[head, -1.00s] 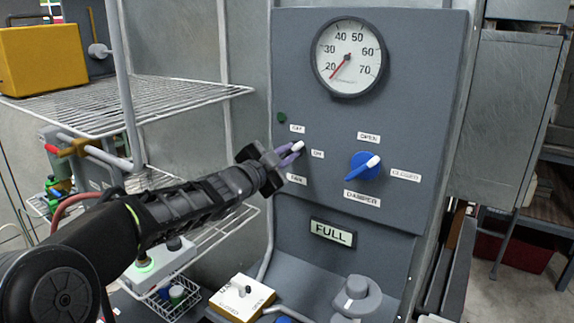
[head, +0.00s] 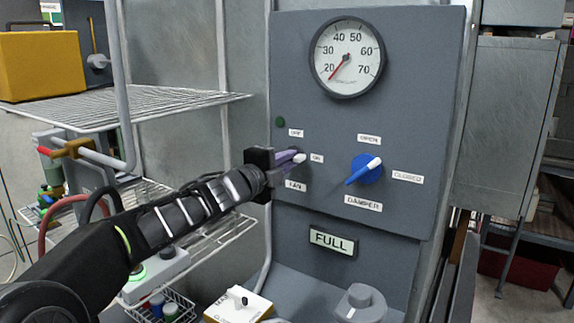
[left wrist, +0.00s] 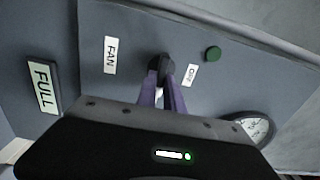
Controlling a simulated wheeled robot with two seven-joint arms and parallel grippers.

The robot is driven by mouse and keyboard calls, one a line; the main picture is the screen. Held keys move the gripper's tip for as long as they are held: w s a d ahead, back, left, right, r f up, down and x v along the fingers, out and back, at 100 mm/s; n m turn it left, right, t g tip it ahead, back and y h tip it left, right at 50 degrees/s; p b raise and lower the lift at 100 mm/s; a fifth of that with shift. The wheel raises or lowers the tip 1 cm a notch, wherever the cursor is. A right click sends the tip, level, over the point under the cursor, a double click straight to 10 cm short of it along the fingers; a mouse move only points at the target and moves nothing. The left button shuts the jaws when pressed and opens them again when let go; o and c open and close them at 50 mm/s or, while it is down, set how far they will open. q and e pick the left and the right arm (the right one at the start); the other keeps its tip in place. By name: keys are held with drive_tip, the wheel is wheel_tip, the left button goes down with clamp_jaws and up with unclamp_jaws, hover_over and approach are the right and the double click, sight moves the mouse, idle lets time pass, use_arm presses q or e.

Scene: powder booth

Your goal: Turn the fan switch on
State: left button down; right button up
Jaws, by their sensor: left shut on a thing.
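The fan switch (head: 300,157) is a small knob with a white pointer tip on the grey panel, between the OFF, ON and FAN labels. Its white tip points right, toward the ON label (head: 317,158). My left gripper (head: 290,159) is shut on it, with its purple fingers on either side. In the left wrist view the dark round base of the switch (left wrist: 160,64) shows at the ends of the fingers, which hide most of the knob. My right gripper is not in view.
The blue damper knob (head: 366,169) is right of the switch. A round gauge (head: 348,57) is above, with its needle near 20. A small dark green lamp (head: 280,122) sits above the switch. A FULL sign (head: 333,239) is below. A wire shelf (head: 150,104) stands left.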

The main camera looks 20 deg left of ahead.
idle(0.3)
use_arm(q)
drive_tip(key=c, duration=1.5)
unclamp_jaws()
drive_tip(key=shift+o, duration=0.2)
drive_tip(key=s+a, duration=0.1)
drive_tip(key=s, duration=0.6)
drive_tip(key=shift+s, duration=0.35)
